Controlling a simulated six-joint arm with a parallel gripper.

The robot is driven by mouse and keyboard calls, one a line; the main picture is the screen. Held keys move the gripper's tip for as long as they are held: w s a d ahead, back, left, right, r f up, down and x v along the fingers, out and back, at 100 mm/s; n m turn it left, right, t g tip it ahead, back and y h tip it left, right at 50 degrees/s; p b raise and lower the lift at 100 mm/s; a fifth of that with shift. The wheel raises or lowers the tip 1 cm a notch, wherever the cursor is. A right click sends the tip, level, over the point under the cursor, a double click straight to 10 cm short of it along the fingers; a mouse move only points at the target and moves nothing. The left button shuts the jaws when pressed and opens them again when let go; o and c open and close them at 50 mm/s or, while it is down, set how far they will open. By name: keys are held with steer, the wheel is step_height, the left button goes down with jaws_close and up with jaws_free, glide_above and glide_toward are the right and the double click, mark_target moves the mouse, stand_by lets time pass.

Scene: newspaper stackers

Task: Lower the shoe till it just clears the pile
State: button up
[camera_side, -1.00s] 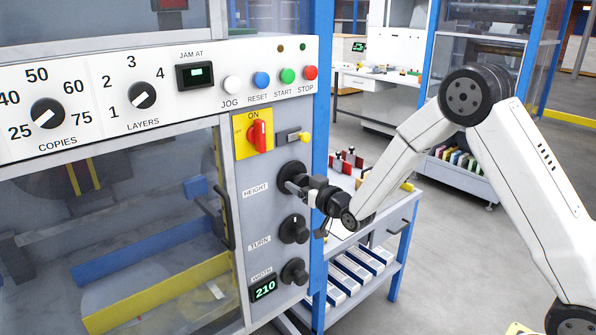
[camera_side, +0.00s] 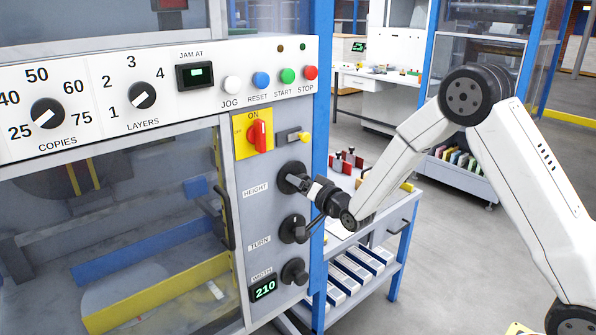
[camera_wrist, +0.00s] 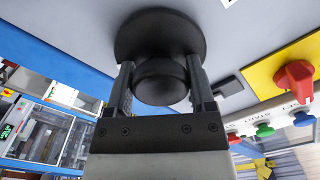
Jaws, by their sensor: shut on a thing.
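The black HEIGHT knob (camera_side: 289,172) is on the grey side panel, above the TURN knob (camera_side: 293,229). My gripper (camera_side: 305,185) is at the HEIGHT knob. In the wrist view, my gripper's fingers (camera_wrist: 162,82) are shut on the round grip of this knob (camera_wrist: 160,35), one on each side. Behind the window at left is a dark part with two yellow stripes (camera_side: 73,180); I cannot tell whether it is the shoe. A small pale piece (camera_side: 215,290) shows low behind the window. I cannot make out the pile or any gap above it.
The WIDTH knob (camera_side: 294,272) and its display (camera_side: 264,289) reading 210 are below. A red switch (camera_side: 259,136) on a yellow plate is above. A blue post (camera_side: 320,120) stands beside the panel. A cart (camera_side: 405,228) is behind my wrist.

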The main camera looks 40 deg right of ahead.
steer(key=shift+m, duration=0.6)
steer(key=o, duration=1.2)
steer(key=shift+s, duration=0.1)
steer(key=shift+s, duration=3.85)
